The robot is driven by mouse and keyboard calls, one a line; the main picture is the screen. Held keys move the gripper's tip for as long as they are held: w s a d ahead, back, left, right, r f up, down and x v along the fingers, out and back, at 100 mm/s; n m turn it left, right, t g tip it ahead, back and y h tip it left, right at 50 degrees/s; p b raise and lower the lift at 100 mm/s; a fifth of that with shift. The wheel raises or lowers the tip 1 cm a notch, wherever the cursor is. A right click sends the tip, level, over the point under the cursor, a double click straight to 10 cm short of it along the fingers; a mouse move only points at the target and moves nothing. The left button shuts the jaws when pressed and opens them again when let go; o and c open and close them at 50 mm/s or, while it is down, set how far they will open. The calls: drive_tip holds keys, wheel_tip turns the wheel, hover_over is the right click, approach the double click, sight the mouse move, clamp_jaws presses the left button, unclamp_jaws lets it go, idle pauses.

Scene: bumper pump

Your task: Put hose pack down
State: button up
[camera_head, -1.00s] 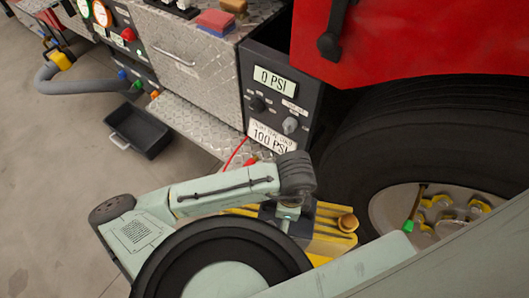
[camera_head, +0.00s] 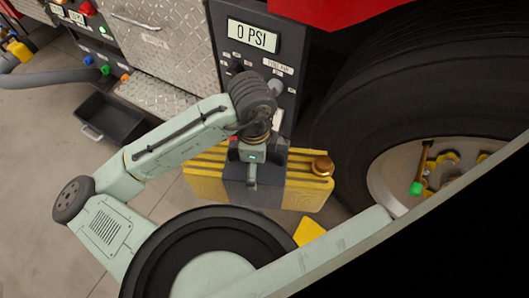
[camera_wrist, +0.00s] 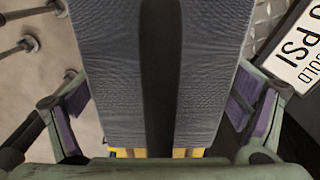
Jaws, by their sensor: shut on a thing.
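The hose pack is a yellow ribbed bundle (camera_head: 308,185) with a dark grey band around its middle and a brass coupling at its right end. It is in the head view, in front of the truck panel and left of the big tyre. My gripper (camera_head: 252,160) is on the grey band from above. In the wrist view the gripper (camera_wrist: 160,105) has a purple-padded finger on each side of the grey band (camera_wrist: 105,70), with some yellow hose showing below. I cannot tell from the head view whether the pack touches the ground; my arm hides part of it.
The truck's control panel (camera_head: 252,38) reads 0 PSI, beside a diamond-plate bumper (camera_head: 150,45). A black open tray (camera_head: 108,118) is at the left. A large tyre (camera_head: 425,110) is at the right. A yellow piece (camera_head: 310,232) lies near my base. Bare floor (camera_head: 35,180) is at the left.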

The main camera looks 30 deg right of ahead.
drive_tip(key=w+a+f+p, duration=0.1)
drive_tip(key=w+f, duration=0.3)
drive_tip(key=w, duration=0.3)
drive_tip(key=shift+w+a, duration=0.15)
drive_tip(key=shift+a, duration=0.1)
drive_tip(key=shift+f, duration=0.1)
drive_tip(key=o, duration=1.6)
drive_tip(key=shift+o, duration=0.2)
wheel_tip(320, 180, up, 12)
drive_tip(key=shift+r+p, duration=0.1)
drive_tip(key=shift+p, duration=0.25)
